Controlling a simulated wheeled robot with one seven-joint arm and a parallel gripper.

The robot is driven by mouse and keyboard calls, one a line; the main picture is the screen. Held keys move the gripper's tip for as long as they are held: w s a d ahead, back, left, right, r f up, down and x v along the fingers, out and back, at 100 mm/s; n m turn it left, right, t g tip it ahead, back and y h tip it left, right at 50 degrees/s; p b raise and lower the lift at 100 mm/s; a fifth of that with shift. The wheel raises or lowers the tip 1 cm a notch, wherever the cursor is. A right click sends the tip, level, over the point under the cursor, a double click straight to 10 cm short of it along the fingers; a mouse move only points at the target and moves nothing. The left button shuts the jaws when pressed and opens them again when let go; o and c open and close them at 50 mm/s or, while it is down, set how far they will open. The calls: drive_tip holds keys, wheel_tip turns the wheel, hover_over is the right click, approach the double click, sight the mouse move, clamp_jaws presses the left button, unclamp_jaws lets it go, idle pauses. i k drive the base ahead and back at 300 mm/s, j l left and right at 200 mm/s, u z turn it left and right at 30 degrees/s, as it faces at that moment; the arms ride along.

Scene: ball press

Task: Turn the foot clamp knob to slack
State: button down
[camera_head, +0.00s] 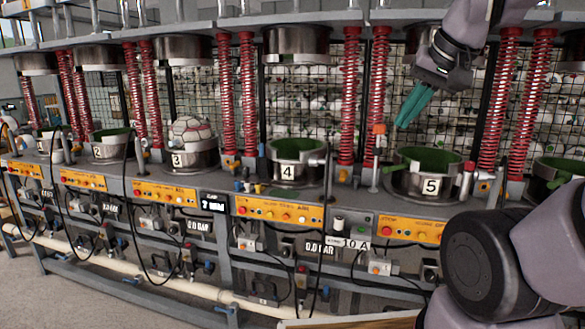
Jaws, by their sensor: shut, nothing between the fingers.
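My gripper (403,122) has teal fingers and is shut and empty. It points down and left, in the air above the green-lined press cup marked 5 (408,181), and touches nothing that I can see. I cannot tell for sure which part is the foot clamp knob. A small dark round part (431,274) sits on the lower frame below station 5. Neither shows a readable slack mark.
Orange button panels (279,209) run along the bench front. Red springs (352,95) rise beside the stations. A panelled ball (190,131) sits in cup 3. Black cables hang in front of the frame. A pale pipe (150,277) runs low. My arm hides the lower right.

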sight(246, 171)
drive_tip(key=i+j, duration=0.2)
drive_tip(key=i, duration=0.2)
drive_tip(key=i+j, duration=0.15)
drive_tip(key=i, duration=0.25)
